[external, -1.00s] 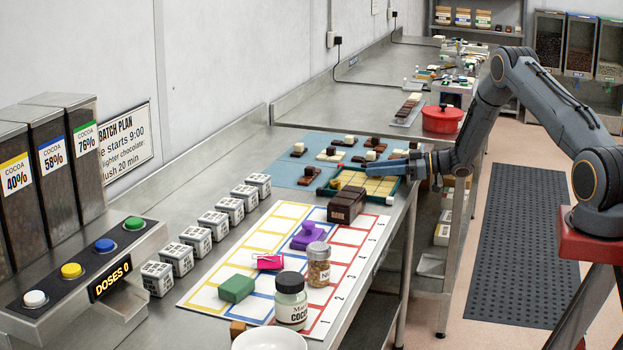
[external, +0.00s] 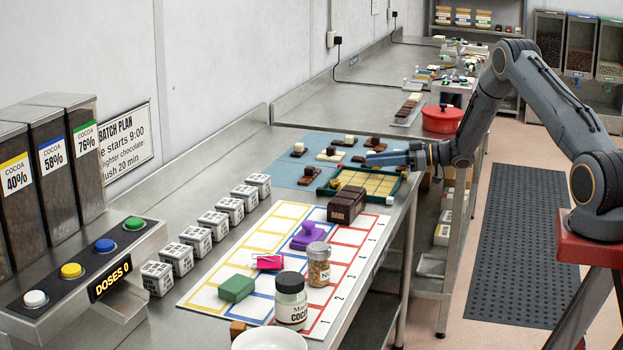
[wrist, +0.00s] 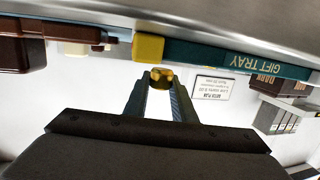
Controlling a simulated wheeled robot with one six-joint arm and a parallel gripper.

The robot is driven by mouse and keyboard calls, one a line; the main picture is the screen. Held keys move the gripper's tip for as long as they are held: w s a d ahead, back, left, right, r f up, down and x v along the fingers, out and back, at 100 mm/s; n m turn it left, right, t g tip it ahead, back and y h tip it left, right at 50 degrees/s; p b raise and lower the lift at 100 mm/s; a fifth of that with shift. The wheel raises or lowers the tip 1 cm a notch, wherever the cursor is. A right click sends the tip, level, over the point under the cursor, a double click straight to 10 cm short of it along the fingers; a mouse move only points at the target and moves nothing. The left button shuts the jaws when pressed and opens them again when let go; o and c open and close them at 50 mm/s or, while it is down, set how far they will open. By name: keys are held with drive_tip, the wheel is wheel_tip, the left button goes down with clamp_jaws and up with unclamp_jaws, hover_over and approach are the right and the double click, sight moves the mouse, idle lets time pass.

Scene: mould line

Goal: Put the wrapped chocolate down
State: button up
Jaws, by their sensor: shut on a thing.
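My gripper (external: 369,161) is over the far side of the gift tray (external: 390,194), level and pointing left in the external view. In the wrist view my gripper (wrist: 161,82) is shut on the wrapped chocolate (wrist: 161,76), a small gold piece held at the fingertips. The chocolate cannot be made out in the external view. The tray is dark green with pale yellow compartments. In the wrist view its labelled side (wrist: 235,60) shows beyond the fingertips, with a yellow block (wrist: 148,47) at its end. The held chocolate appears apart from the tray.
A blue mat (external: 300,176) with several chocolate pieces lies behind the tray. A brown box (external: 346,205) stands in front of it. A numbered grid board (external: 262,226) holds jars and coloured blocks. A red pot (external: 442,119) stands on the further bench.

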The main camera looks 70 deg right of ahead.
wheel_tip(320, 180, up, 7)
drive_tip(key=shift+r+b, duration=0.15)
drive_tip(key=shift+b, duration=0.75)
drive_tip(key=shift+r, duration=0.1)
